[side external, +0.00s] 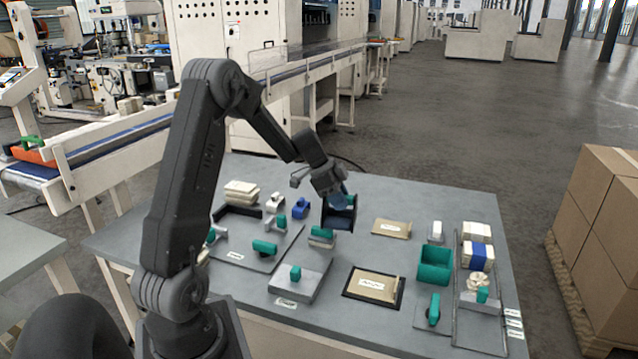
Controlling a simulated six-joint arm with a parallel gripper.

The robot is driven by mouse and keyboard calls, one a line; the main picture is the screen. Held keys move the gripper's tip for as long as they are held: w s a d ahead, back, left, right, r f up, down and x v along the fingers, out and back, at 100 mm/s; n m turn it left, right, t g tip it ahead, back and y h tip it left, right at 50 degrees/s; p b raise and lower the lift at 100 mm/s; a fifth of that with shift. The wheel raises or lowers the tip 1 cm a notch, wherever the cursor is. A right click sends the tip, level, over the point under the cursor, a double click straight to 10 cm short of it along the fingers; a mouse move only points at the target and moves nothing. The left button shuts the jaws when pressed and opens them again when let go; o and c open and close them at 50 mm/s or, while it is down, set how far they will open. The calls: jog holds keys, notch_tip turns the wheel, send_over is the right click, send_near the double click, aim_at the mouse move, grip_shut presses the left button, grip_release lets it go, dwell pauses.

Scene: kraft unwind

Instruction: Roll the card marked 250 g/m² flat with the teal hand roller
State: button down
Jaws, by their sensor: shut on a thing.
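My gripper (338,199) is over the middle of the grey table, shut on a dark-bodied thing with a teal part at its top, which looks like the teal hand roller (340,217). It appears held above the table; the fingertips are partly hidden. One kraft card (375,283) with a white label lies on a black-edged mat (352,296) at the front, right of my gripper. Its right edge looks slightly raised. A smaller kraft card (391,229) with a white label lies behind it. Neither label is readable, so I cannot tell which is 250 g/m².
A teal-handled block (321,239) stands just below my gripper. A grey plate (300,284) with a teal knob is left of the mat. A teal open box (435,266) and a tray (457,325) with stacks are at right. Cream stacks (241,191) stand back left.

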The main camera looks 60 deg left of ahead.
jog(key=d+f+m+g, duration=0.1)
jog(key=d+m+g, duration=0.8)
jog(key=d+m, duration=0.95)
jog(key=shift+m+h, duration=0.3)
jog(key=shift+m, duration=0.15)
jog(key=shift+s+a+f, duration=0.1)
jog(key=shift+a+f, duration=0.1)
jog(key=shift+f, duration=0.9)
jog(key=shift+s+a+f, duration=0.1)
jog(key=shift+a+f, duration=0.1)
jog(key=shift+f, duration=0.9)
jog(key=shift+f, duration=0.45)
